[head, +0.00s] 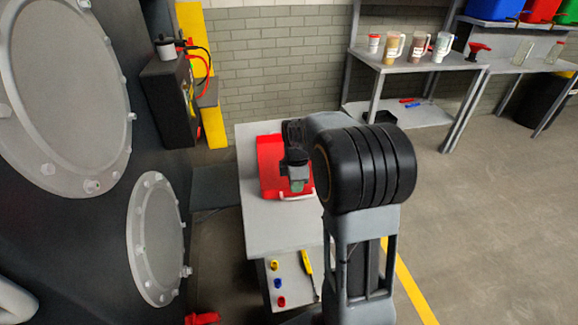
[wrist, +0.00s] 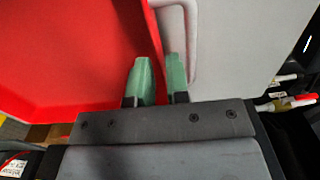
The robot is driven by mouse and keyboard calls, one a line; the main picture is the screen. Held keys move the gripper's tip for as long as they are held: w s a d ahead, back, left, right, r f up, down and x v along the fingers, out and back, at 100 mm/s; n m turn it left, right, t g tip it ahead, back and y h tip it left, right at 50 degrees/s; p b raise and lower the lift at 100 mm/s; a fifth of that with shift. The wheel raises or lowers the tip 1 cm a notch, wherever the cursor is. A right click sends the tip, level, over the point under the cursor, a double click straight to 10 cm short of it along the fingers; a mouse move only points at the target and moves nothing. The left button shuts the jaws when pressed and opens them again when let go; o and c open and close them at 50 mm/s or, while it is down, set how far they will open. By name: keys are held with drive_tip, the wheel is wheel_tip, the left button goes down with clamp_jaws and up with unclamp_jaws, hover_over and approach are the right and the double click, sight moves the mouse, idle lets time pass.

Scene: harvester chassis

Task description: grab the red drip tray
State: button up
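The red drip tray (head: 269,163) lies on the grey table top (head: 262,221), with a white handle (head: 297,197) on its near side. In the wrist view the tray (wrist: 75,55) fills the left, and its handle (wrist: 192,45) shows at the top middle. My gripper (head: 296,186) is down at the tray's near right side. In the wrist view its green fingers (wrist: 159,75) are close together, one over the red side and one at the handle. The tray's edge runs between them, and they look shut on it. The fingertip contact is partly hidden.
The dark chassis with round bolted covers (head: 158,240) stands at the left. Colored pieces and a yellow-handled tool (head: 307,262) lie on a lower shelf. A workbench (head: 408,62) with cups is at the back right. The floor (head: 480,190) at the right is clear.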

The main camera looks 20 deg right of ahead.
drive_tip(key=shift+f, duration=1.05)
drive_tip(key=shift+c, duration=0.3)
clamp_jaws()
drive_tip(key=shift+r, duration=0.1)
